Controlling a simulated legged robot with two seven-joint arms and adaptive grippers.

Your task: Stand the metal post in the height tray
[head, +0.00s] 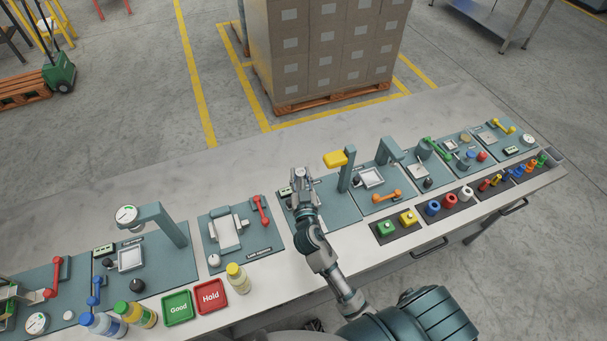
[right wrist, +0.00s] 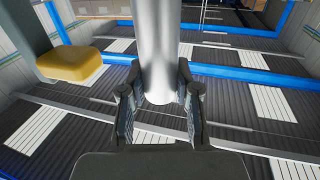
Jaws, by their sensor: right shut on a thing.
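My right gripper (head: 301,180) is shut on a metal post, above the station with the yellow-headed column. In the right wrist view my right gripper (right wrist: 160,105) has its fingers on both sides of the smooth silver metal post (right wrist: 159,45). One end of the post shows between the fingers; the other runs out of the picture. A square, light-rimmed tray (head: 131,258) lies below a dial gauge (head: 127,215) on an arm at left. Another such tray (head: 371,177) lies below a grey arch at right. I cannot read which is the height tray. My left gripper is not in view.
The yellow head (head: 335,158) of a column stands close to my right gripper, also in the wrist view (right wrist: 68,64). A green Good tray (head: 177,306), a red Hold tray (head: 210,297) and several bottles line the front edge. Dark trays of coloured parts lie at right.

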